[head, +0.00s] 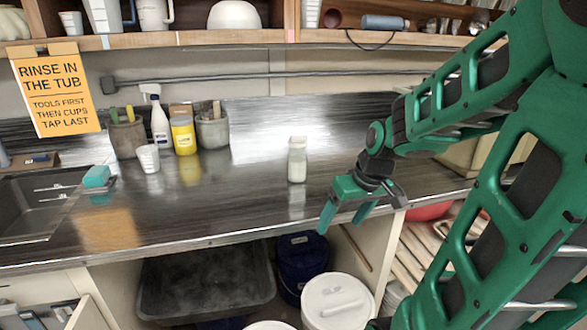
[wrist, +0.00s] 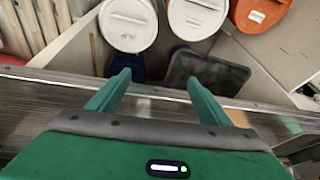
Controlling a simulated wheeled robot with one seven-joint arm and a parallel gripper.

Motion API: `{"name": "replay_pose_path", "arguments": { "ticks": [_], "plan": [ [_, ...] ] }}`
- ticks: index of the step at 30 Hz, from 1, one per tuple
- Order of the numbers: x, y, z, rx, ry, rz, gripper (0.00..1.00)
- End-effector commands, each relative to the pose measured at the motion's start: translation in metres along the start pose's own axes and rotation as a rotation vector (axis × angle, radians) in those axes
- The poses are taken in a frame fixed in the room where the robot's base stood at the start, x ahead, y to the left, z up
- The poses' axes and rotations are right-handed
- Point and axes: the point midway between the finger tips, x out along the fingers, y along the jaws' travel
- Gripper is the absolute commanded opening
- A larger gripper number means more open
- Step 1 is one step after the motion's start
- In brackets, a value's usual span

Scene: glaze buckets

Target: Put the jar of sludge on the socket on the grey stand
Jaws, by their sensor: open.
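A small clear jar (head: 297,163) with pale contents stands upright on the metal counter in the head view. Whether those contents are sludge I cannot tell. My gripper (head: 345,220) is to the right of the jar and nearer the counter's front edge, its fingers pointing down. The fingers are apart with nothing between them. In the wrist view my gripper (wrist: 158,78) is also open and empty, over the counter edge with lidded buckets beyond. The jar is not in the wrist view. I make out no grey stand or socket in either view.
A spray bottle (head: 160,122), a yellow container (head: 183,134), utensil pots and a white cup (head: 148,158) stand left of the jar. A sink (head: 38,205) is at far left. White-lidded bucket (head: 336,300) and dark tray (head: 205,280) are below. The counter around the jar is clear.

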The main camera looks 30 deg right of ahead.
Motion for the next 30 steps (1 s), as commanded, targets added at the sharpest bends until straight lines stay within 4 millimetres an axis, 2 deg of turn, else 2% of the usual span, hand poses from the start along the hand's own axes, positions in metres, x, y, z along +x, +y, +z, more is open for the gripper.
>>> {"name": "replay_pose_path", "arguments": {
  "ticks": [1, 3, 6, 9, 12, 15, 21, 30],
  "plan": [
    [0.012, 0.001, -0.025, -0.049, 0.063, -0.03, 0.72],
    [0.022, 0.001, -0.064, -0.125, 0.178, -0.069, 0.72],
    [0.03, 0.003, -0.116, -0.206, 0.352, -0.111, 0.72],
    [0.029, 0.011, -0.16, -0.251, 0.519, -0.131, 0.72],
    [0.024, 0.022, -0.192, -0.268, 0.656, -0.132, 0.72],
    [0.017, 0.033, -0.212, -0.27, 0.753, -0.124, 0.72],
    [0.013, 0.042, -0.229, -0.269, 0.827, -0.114, 0.72],
    [0.04, 0.033, -0.256, -0.27, 0.826, -0.115, 0.72]
  ]
}}
